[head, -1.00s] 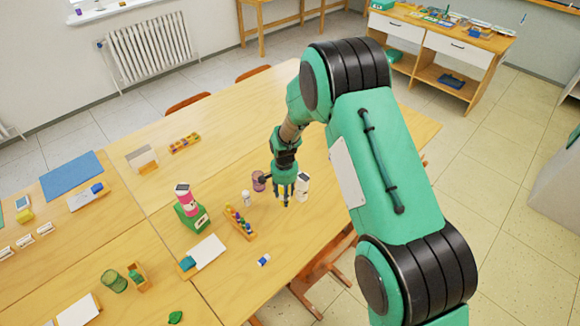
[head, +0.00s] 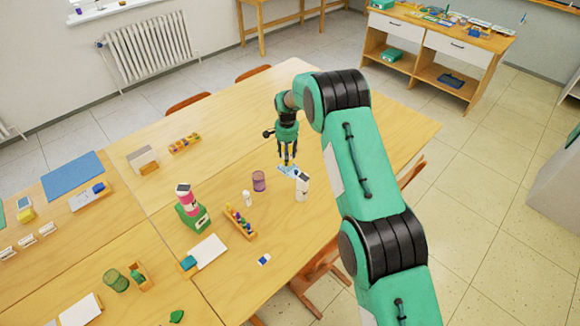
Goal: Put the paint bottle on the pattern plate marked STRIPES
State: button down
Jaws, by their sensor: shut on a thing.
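My gripper (head: 287,161) points down over the right part of the joined tables, with its fingers close together. A small light blue thing (head: 287,169) shows at its fingertips; it is too small to identify. A white bottle-like container with a dark top (head: 302,188) stands just in front and to the right, apart from the fingers. A small white bottle (head: 247,198) and a purple cup (head: 259,181) stand to the left. I cannot tell which thing is the paint bottle. No STRIPES marking is readable.
A rack of coloured pieces (head: 240,222), a green-based stand with a pink part (head: 191,208) and a white sheet (head: 208,251) lie to the left. A small blue-and-white block (head: 264,260) is near the front edge. The table's right part is largely clear.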

jog(key=r, duration=0.1)
send_over(290, 169)
jog(key=shift+r+m, duration=0.1)
jog(key=shift+m, duration=0.2)
jog(key=shift+f, duration=3.15)
jog(key=shift+f, duration=0.1)
jog(key=shift+f, duration=1.8)
jog(key=shift+f, duration=0.1)
jog(key=c, duration=1)
grip_release()
